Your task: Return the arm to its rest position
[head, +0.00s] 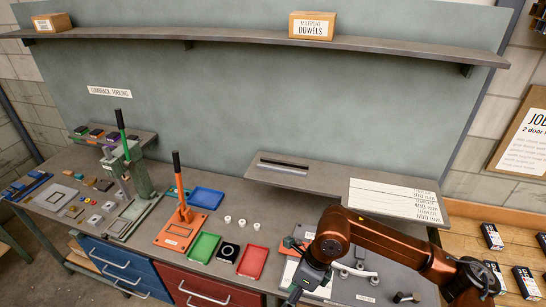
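My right arm (385,240), copper-brown with dark joints, comes in from the right and reaches over the right part of the bench. Its dark gripper (294,297) hangs at the lower middle, near the bench's front edge. The fingertips are at the bottom of the picture, too small and cut off to show whether they are open or shut. No held thing shows. The arm hides part of a board with grey fittings (357,272) and an orange item (290,244). My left gripper is not in view.
A green press (138,172) with an upright lever stands left; an orange press (181,213) with a raised lever stands mid-bench. Green (204,246) and red (253,261) trays lie near the front. A raised shelf with a white labelled sheet (395,200) is behind the arm.

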